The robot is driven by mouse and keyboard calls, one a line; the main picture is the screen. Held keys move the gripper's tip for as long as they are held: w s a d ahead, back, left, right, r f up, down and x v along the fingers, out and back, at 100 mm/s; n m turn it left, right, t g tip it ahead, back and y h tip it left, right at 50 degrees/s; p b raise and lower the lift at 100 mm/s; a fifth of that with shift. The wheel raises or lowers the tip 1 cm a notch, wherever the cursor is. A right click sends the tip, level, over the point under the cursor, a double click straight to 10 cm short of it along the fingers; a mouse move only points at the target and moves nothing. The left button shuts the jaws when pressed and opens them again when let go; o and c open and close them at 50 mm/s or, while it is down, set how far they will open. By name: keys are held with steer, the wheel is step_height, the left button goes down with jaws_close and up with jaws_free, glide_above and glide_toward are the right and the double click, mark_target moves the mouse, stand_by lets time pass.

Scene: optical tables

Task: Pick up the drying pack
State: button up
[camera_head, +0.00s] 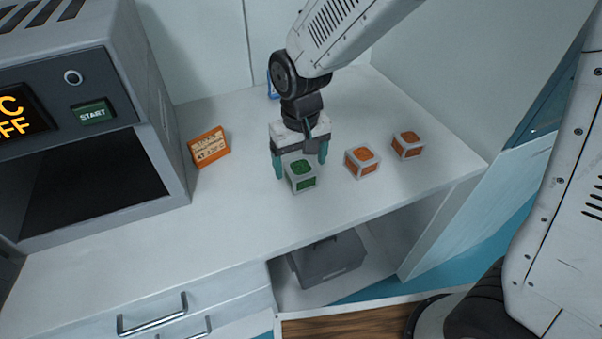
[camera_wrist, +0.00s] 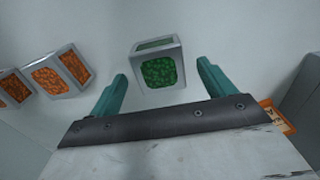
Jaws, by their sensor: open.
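A small grey-framed cube with green faces (camera_head: 302,175) sits on the white worktop. No label on it is readable, so I cannot tell for sure that it is the drying pack. Two similar cubes with orange faces stand to its right, a nearer one (camera_head: 362,161) and a farther one (camera_head: 407,145). My gripper (camera_head: 301,168) is open above the green cube, its teal fingers at either side. In the wrist view the green cube (camera_wrist: 159,70) lies ahead of and between the open fingertips (camera_wrist: 162,75), with nothing held.
A grey machine (camera_head: 150,110) with a START button and dark opening stands at left. An orange sign (camera_head: 208,147) leans on the worktop (camera_head: 235,215) beside it. A grey case (camera_head: 328,262) sits on the shelf below. Walls close the back and right.

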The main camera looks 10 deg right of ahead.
steer(key=shift+f, duration=1.45)
steer(key=c, duration=1.1)
steer(key=shift+c, duration=0.2)
steer(key=shift+w+r, duration=0.1)
steer(key=shift+r, duration=0.05)
